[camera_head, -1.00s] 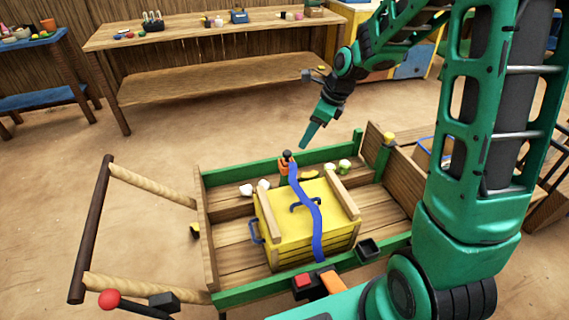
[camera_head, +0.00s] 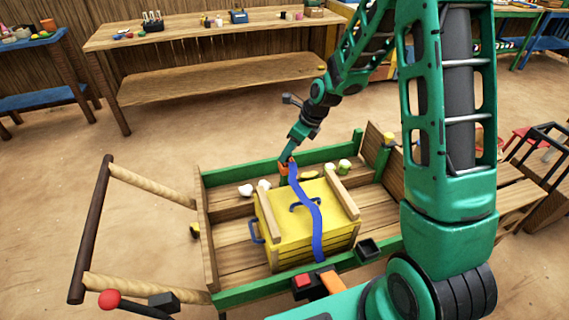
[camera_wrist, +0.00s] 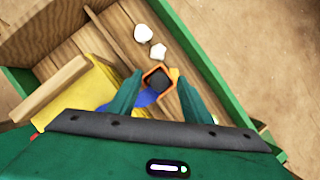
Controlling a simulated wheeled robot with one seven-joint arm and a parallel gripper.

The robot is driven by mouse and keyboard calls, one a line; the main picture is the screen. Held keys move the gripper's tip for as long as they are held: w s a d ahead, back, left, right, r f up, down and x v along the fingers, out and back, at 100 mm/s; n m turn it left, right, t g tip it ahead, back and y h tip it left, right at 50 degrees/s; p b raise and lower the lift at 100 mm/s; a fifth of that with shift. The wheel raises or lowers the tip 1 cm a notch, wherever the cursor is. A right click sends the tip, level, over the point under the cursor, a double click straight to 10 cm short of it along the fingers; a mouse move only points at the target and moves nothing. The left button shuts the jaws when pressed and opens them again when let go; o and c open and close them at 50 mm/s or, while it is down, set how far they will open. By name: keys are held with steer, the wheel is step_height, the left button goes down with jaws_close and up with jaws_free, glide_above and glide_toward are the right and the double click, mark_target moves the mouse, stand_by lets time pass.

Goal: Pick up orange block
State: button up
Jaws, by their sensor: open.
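The orange block (camera_head: 283,169), with a dark middle (camera_wrist: 158,80), is at the far side of the wooden cart by the green rail. A blue strap (camera_head: 317,222) runs from beside it across the yellow crate (camera_head: 280,232). My gripper (camera_head: 288,160) is down at the block and partly hides it in the head view. In the wrist view my gripper (camera_wrist: 156,76) is open, with one finger on each side of the block. Whether the fingers touch it cannot be told.
White lumps (camera_head: 246,190) lie left of the block, and a pale green piece (camera_head: 344,166) lies right of it. The green far rail (camera_head: 235,175) runs close behind. Wooden bars (camera_head: 341,192) lie on the crate. A long wooden table (camera_head: 215,40) stands at the back.

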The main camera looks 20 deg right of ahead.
steer(key=shift+x, duration=1.05)
steer(key=c, duration=1.1)
steer(key=shift+r, duration=0.15)
steer(key=shift+c, duration=0.2)
